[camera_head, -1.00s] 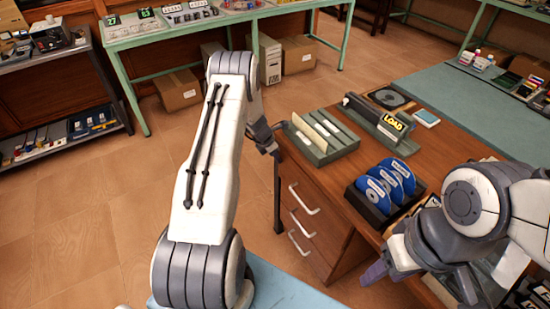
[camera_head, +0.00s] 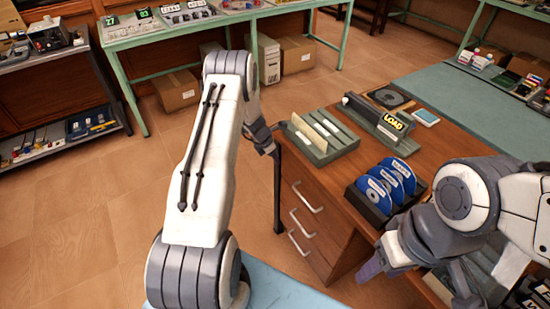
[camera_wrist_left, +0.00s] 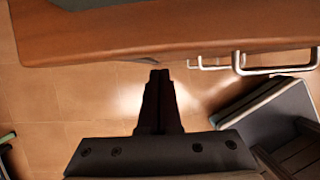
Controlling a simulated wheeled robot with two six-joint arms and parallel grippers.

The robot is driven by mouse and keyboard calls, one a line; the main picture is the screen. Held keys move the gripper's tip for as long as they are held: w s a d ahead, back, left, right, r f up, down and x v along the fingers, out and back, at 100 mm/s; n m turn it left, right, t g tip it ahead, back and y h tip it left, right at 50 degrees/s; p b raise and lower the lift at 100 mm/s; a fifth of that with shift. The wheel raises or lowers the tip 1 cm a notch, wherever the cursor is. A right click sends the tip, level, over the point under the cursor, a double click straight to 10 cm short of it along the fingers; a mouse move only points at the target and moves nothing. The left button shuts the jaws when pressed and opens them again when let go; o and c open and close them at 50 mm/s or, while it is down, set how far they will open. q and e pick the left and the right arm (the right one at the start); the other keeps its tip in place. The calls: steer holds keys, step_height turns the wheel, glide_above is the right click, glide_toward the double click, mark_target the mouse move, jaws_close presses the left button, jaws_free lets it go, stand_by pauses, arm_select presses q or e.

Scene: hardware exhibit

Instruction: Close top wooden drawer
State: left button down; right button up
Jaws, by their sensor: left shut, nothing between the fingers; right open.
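The top wooden drawer (camera_head: 291,185) is in the desk's left pedestal in the head view, with a pale bar handle (camera_head: 307,199). Its front looks about level with the drawers below, but I cannot tell if it is fully flush. A handle (camera_wrist_left: 275,66), apparently the top one, shows in the left wrist view. My right gripper (camera_head: 418,283) is open and empty, right of the drawers.
Two lower drawers have handles (camera_head: 300,220) like the top one. On the desk (camera_head: 440,155) stand a file rack (camera_head: 330,150), blue discs in a holder (camera_head: 368,208) and a LOAD sign (camera_head: 391,123). Clear floor (camera_head: 75,220) lies to the left.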

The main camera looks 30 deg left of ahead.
arm_select(q)
steer(key=s+a+f+v, duration=0.1)
steer(key=s+v, duration=0.1)
steer(key=v, duration=0.9)
steer(key=d+r+m+g, duration=0.1)
steer(key=d+r+m, duration=0.3)
steer(key=d, duration=0.3)
steer(key=d+r+m, duration=0.4)
steer(key=d, duration=0.3)
steer(key=s+d+r+m+g, duration=0.1)
steer(key=s+d+r+m, duration=0.35)
steer(key=d+m, duration=0.2)
steer(key=s+d+r+m+g, duration=0.1)
steer(key=s+d+r+m, duration=0.2)
steer(key=s+d+m, duration=0.4)
steer(key=s+d+r+m, duration=0.2)
steer(key=s+m, duration=0.6)
steer(key=s, duration=0.2)
steer(key=s+d+r+m+y+p, duration=0.1)
steer(key=s+d+r+m, duration=0.1)
steer(key=s+m, duration=0.5)
steer(key=s+r, duration=0.1)
steer(key=s, duration=0.2)
steer(key=shift+s+d+m+g, duration=0.2)
steer(key=shift+d+m+g, duration=0.1)
steer(key=shift+m+g, duration=0.1)
